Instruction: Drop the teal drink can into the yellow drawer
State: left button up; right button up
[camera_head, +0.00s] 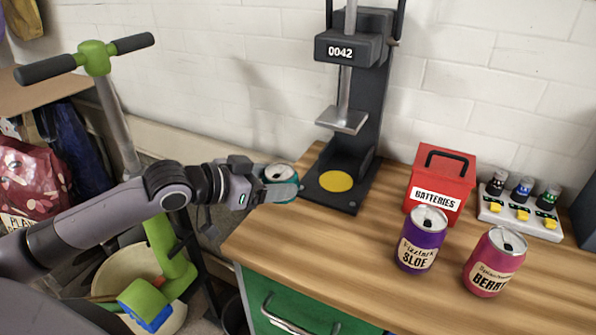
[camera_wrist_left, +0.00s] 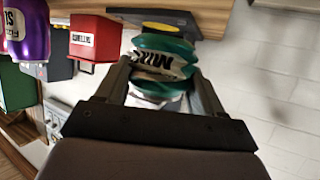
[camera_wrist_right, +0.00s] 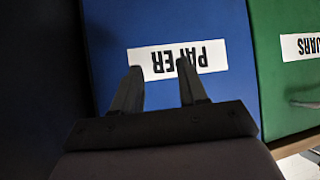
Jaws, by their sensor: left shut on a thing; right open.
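The teal drink can (camera_head: 279,171) is between the fingers of my left gripper (camera_head: 272,190), just past the left end of the wooden bench and left of the press. In the left wrist view, the teal can (camera_wrist_left: 162,62) looks crumpled, with bulging teal ends and a creased pale label. My left gripper is shut on its sides. My right gripper (camera_wrist_right: 160,80) is open and empty in the right wrist view, in front of a blue panel (camera_wrist_right: 180,105) labelled PAPER. I cannot make out the yellow drawer in any view.
A black press (camera_head: 368,120) with a yellow disc stands on the bench (camera_head: 330,240). A green drawer (camera_head: 290,300) is below. A scooter (camera_head: 120,120) stands left.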

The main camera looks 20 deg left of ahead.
pick_arm(q)
jog(key=shift+s+a, duration=0.4)
jog(key=shift+s, duration=0.3)
jog(key=shift+s+a, duration=0.35)
jog(key=shift+s, duration=0.3)
